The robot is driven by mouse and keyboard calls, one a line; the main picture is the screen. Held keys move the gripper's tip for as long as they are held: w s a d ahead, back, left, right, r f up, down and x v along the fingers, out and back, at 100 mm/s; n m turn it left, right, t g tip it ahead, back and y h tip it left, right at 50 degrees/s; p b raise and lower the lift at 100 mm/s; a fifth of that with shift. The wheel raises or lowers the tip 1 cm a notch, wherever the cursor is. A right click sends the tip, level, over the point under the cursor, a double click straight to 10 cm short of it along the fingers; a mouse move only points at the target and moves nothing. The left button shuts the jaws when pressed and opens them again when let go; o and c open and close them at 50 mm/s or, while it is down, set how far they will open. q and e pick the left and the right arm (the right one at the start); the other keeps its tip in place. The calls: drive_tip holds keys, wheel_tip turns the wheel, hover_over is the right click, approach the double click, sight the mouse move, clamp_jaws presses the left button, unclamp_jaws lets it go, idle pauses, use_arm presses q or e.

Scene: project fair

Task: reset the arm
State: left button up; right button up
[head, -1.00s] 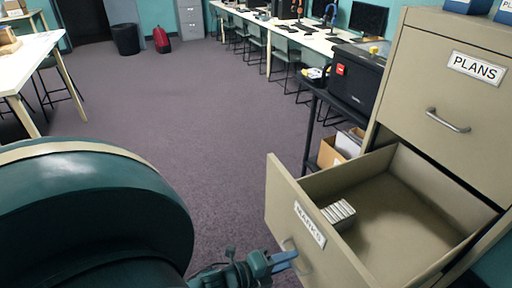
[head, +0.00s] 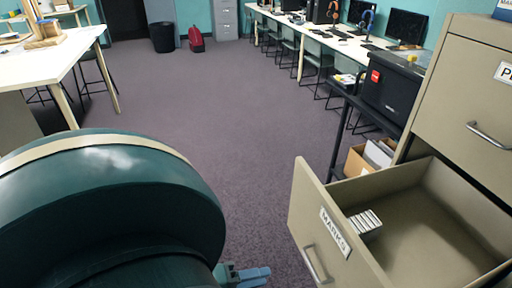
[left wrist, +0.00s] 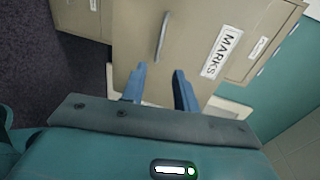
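My left gripper (head: 256,274) shows at the bottom of the head view, left of the open drawer (head: 306,198) labelled MARKS. In the left wrist view the two blue fingers (left wrist: 160,86) are apart with nothing between them. The drawer's handle (head: 317,264) is clear of the fingers; in the left wrist view the handle (left wrist: 162,37) lies beyond the fingertips. My dark green arm fills the lower left of the head view and hides the floor there. My right gripper is not in view.
The pulled-out drawer holds a small stack of pale blocks (head: 366,224). A black printer-like machine (head: 391,84) stands on a dark stand beside the cabinet (head: 465,75). A white table (head: 50,57) is at left. The carpet (head: 215,95) in the middle is clear.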

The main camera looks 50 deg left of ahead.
use_arm(q)
drive_tip(key=shift+w, duration=0.1)
idle(0.4)
drive_tip(key=w+n+g+y, duration=0.4)
drive_tip(key=w+n+y, duration=0.2)
drive_tip(key=n, duration=0.6)
drive_tip(key=s+d+r+n+g, duration=0.3)
drive_tip(key=s+d+n+g, duration=0.3)
drive_tip(key=n+g, duration=0.15)
drive_tip(key=w+d+f+t+h, duration=0.4)
drive_tip(key=w+d+f+t, duration=0.2)
drive_tip(key=d+t, duration=0.1)
drive_tip(key=shift+m+t, duration=0.25)
drive_tip(key=shift+t, duration=0.1)
